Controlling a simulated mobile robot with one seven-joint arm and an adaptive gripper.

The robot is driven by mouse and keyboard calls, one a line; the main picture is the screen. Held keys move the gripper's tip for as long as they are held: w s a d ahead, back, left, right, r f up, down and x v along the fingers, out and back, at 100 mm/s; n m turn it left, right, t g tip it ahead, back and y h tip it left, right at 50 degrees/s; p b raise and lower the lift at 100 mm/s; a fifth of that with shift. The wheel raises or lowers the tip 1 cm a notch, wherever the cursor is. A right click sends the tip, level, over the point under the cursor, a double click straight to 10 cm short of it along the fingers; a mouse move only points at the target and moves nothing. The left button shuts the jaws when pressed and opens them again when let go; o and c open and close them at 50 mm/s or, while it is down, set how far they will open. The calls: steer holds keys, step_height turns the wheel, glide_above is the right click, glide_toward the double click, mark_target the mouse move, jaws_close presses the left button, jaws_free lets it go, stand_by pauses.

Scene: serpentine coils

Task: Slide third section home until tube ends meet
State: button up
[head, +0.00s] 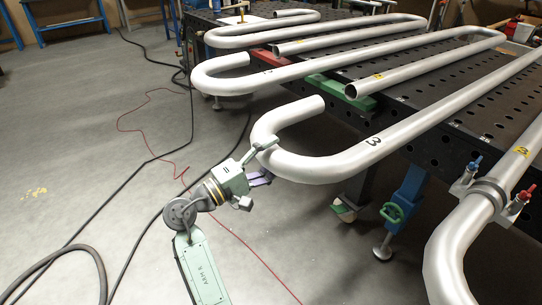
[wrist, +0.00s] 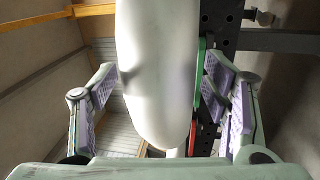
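The third section (head: 355,160), a pale grey tube with a black 3, runs along the dark perforated table. Its U-bend (head: 268,140) overhangs the near edge, and its short leg's end (head: 318,103) stands apart from the open end of a tagged tube (head: 352,91) on the table. A gap shows between these ends. My gripper (head: 262,158) is at the outside of the U-bend. In the wrist view, the tube (wrist: 158,70) lies between the purple-padded fingers of my gripper (wrist: 160,85), with a narrow gap at each side. Contact deeper down is hidden.
Other bent tubes (head: 230,75) lie farther back on the table (head: 455,105). At right, a tube with a yellow 3 tag (head: 521,152) is held by a fixture with red and blue handles (head: 472,170). Cables (head: 130,230) cross the open floor at left.

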jaws_close()
stand_by(0.7)
